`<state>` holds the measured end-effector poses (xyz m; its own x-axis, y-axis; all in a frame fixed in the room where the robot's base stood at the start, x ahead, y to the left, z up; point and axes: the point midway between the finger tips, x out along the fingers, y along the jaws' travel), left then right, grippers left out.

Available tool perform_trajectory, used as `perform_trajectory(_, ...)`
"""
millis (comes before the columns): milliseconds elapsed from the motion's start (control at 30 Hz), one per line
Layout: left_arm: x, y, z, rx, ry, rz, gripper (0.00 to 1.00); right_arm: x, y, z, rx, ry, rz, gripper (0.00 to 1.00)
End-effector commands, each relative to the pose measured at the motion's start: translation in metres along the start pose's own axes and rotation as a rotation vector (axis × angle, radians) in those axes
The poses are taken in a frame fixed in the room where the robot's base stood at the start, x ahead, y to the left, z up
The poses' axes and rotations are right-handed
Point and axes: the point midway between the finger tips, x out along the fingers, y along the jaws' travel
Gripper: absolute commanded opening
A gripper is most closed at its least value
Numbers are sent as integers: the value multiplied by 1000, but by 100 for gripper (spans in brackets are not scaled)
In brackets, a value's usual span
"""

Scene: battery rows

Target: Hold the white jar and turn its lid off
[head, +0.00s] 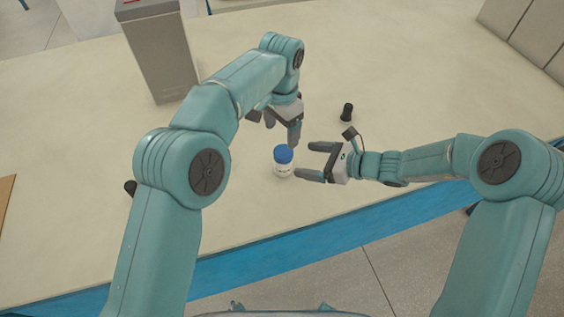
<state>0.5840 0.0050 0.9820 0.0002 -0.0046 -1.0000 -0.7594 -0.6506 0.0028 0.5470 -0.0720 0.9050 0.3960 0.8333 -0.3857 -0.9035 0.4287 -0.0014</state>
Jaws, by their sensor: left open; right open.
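The white jar (283,170) stands upright on the cream table, with its blue lid (283,154) on top. My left gripper (293,143) points down just above and behind the lid, its visible finger close to the lid's right side. Whether it touches the lid I cannot tell. My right gripper (303,160) comes in from the right, open, with its two fingers pointing left towards the jar. Its fingertips end just right of the jar, and nothing is between them.
A tall grey box (160,55) stands at the back left. A small black cylinder (346,112) stands behind my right gripper. Another black object (130,187) is partly hidden behind my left arm. The table's blue front edge (270,247) runs nearby. The table right of the box is mostly clear.

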Motion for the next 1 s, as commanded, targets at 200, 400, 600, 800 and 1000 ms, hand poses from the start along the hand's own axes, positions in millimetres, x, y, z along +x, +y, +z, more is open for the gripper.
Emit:
perform_trajectory(200, 1, 0, -2, 2, -1, 0, 78, 44, -1, -1, 0, 1, 2, 88)
perform_trajectory(400, 1, -2, -3, 2, -1, 0, 78, 65, -3, 0, 0, 1, 0, 88)
perform_trajectory(600, 1, -2, -3, 2, 0, 0, 78, 70, -4, 0, 1, 1, -1, 88)
perform_trajectory(800, 1, -2, -3, 2, 0, 0, 78, 69, -4, 0, 0, 1, -1, 71)
perform_trajectory(1000, 1, -2, -3, 2, -1, 0, 78, 69, -4, 0, 0, 1, -1, 6)
